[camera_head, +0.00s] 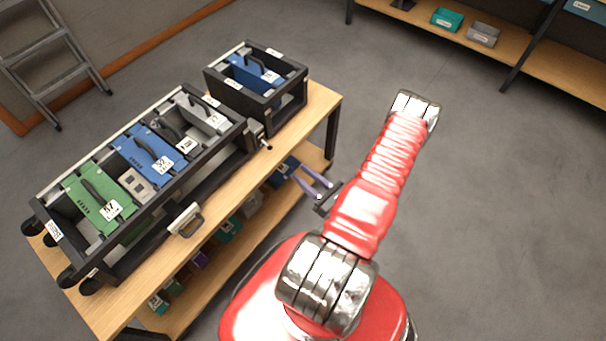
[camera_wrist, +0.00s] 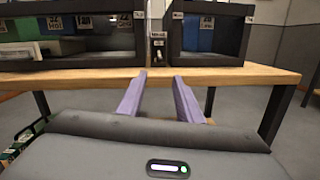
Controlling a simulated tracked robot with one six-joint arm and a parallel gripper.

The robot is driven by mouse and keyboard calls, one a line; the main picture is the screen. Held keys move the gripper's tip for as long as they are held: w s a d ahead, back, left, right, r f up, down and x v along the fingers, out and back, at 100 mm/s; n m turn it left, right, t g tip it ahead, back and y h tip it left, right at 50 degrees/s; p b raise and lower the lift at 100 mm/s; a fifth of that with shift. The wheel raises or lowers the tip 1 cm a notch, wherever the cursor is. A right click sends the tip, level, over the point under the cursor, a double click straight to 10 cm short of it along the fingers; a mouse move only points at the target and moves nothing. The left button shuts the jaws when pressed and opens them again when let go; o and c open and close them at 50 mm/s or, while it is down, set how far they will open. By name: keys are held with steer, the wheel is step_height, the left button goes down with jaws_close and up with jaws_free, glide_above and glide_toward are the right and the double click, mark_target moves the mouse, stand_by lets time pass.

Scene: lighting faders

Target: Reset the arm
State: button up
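A long black rack (camera_head: 125,262) holds green (camera_head: 92,196), blue (camera_head: 147,152) and grey (camera_head: 204,112) modules. A smaller black case (camera_head: 287,103) holds a blue module (camera_head: 250,78). A ladder (camera_head: 50,65) and a shelf (camera_head: 545,62) stand behind. The floor at right is clear.

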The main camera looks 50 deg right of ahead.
stand_by(0.3)
steer(key=s+a+r+n+g+y, duration=0.1)
steer(key=a+r+n+g+y, duration=0.2)
steer(key=a+n+y, duration=0.3)
steer(key=s+a+r+n+g+y, duration=0.1)
steer(key=a+r+n+g+y, duration=0.1)
steer(key=a+n+g+y, duration=0.35)
steer(key=a+r+n+g+h, duration=0.4)
steer(key=r+n+g+h, duration=0.1)
steer(key=r+n, duration=0.6)
steer(key=a+r+n+g+h, duration=0.5)
steer(key=r+n, duration=0.4)
steer(key=r, duration=0.5)
steer(key=a+r+n+t, duration=0.5)
steer(key=a+r, duration=0.5)
steer(key=r, duration=0.4)
steer(key=shift+w+a+n, duration=0.2)
steer(key=shift+n, duration=0.65)
